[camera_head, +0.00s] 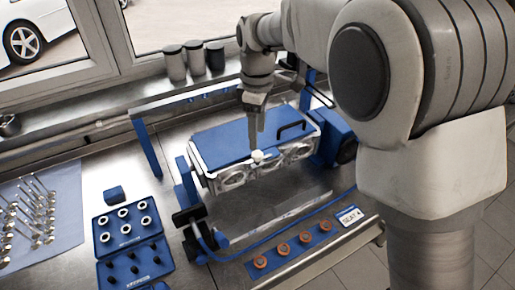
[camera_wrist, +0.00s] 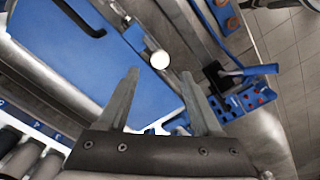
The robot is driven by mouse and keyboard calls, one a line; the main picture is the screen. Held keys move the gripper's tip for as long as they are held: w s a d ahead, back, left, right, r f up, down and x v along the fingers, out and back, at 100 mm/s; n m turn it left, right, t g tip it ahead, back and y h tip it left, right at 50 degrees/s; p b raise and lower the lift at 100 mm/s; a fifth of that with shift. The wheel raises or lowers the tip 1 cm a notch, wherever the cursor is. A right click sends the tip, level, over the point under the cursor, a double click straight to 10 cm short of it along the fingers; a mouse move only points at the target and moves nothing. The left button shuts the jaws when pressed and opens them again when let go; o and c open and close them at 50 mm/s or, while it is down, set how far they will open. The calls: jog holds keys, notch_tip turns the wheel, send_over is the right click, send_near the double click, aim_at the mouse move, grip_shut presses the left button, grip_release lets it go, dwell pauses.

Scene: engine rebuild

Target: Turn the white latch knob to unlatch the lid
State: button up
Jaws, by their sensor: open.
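The white latch knob (camera_head: 257,156) is at the front edge of the blue lid (camera_head: 222,145), which lies closed on a metal engine block (camera_head: 215,184). In the wrist view the round knob (camera_wrist: 159,60) shows just beyond the fingertips, roughly centred between them. The lid (camera_wrist: 55,55) fills the left there, with its black handle (camera_wrist: 82,18). My gripper (camera_head: 256,138) points down over the front of the lid, close above the knob. Its fingers (camera_wrist: 160,73) are apart with nothing between them. I cannot tell whether a finger touches the knob or lid.
A blue tray (camera_head: 103,246) with rings and black parts lies front left, beside a cloth (camera_head: 70,190) with valves. A blue strip (camera_head: 268,270) with orange rings lies in front of the block. Several dark-lidded canisters (camera_head: 175,64) stand on the sill behind.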

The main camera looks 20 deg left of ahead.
aim_at(257, 153)
notch_tip(257, 153, down, 6)
jog(key=shift+f, duration=0.1)
jog(key=shift+c, duration=0.3)
grip_shut()
